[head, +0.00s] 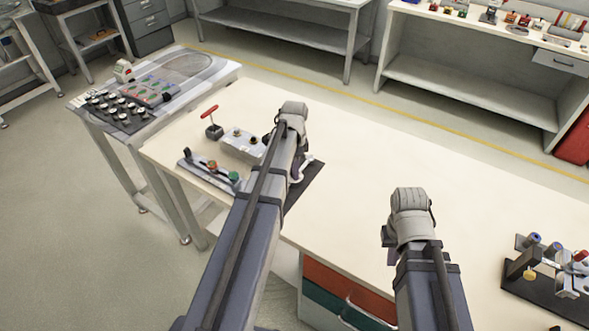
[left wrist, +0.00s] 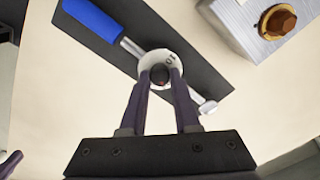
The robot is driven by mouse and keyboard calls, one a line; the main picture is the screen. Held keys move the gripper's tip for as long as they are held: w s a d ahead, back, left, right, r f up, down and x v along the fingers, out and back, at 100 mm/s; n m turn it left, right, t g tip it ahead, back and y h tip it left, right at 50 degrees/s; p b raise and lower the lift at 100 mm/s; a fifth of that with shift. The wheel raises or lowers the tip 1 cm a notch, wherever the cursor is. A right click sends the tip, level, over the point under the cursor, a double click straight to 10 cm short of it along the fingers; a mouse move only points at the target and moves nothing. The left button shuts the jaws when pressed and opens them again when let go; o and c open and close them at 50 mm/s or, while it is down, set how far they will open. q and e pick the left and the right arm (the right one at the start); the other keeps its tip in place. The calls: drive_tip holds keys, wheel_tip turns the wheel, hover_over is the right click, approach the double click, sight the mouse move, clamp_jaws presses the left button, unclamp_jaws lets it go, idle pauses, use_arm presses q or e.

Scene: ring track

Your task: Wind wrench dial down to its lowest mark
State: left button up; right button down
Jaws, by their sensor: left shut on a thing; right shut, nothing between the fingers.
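The torque wrench, with a blue handle (left wrist: 93,18) and a metal shaft (left wrist: 133,47), lies on a dark mat (left wrist: 190,55) in the left wrist view. A white dial (left wrist: 146,62) with dark markings and a dark centre knob sits on it. My left gripper (left wrist: 160,76) is shut on the dial's knob from above; its fingers hide part of the dial, and the mark it stands at is not readable. In the head view my left arm hides most of the wrench. My right gripper (head: 390,240) is shut and empty above the bench.
A metal box with an orange-brown knob (left wrist: 281,19) stands close to the mat. A red-handled lever (head: 210,120) and a panel with coloured buttons (head: 212,168) are further left. A dark stand with fittings (head: 520,275) is at right. The bench middle is clear.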

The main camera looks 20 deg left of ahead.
use_arm(q)
clamp_jaws()
drive_tip(key=shift+n, duration=0.3)
drive_tip(key=n, duration=0.4)
drive_tip(key=shift+n, duration=0.3)
drive_tip(key=n, duration=1.2)
drive_tip(key=shift+a+n, duration=0.1)
drive_tip(key=shift+n, duration=0.3)
drive_tip(key=n, duration=0.5)
drive_tip(key=shift+n, duration=0.3)
